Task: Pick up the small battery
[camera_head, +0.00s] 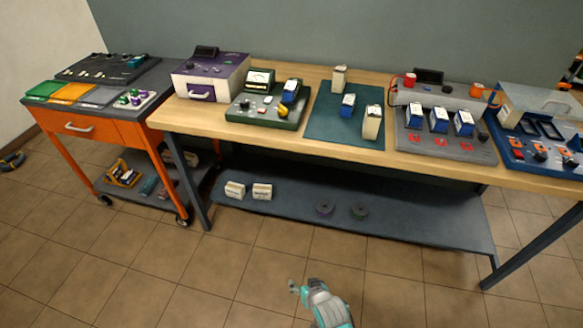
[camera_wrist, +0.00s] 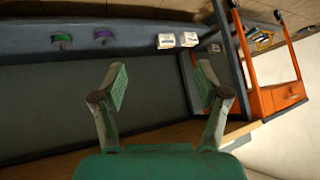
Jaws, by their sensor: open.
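On the teal mat (camera_head: 325,127) on the workbench stand a small blue battery with a white top (camera_head: 348,105) and two taller cream blocks, one behind (camera_head: 339,78) and one in front (camera_head: 372,122). Similar blue batteries stand in the green tester (camera_head: 262,116) and in the grey charger (camera_head: 407,143). I cannot tell for sure which one the task names. My gripper (camera_wrist: 160,85) is open and empty in the wrist view, apart from all batteries. In the head view my teal arm shows at the bottom, in front of the bench, and the fingertips are not clear.
An orange cart (camera_head: 110,140) stands left of the bench, with trays and small cylinders on top. A purple case (camera_head: 207,78) and a blue device (camera_head: 535,150) sit at the bench ends. White boxes (camera_head: 262,191) lie on the lower shelf (camera_head: 300,208). The floor in front is clear.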

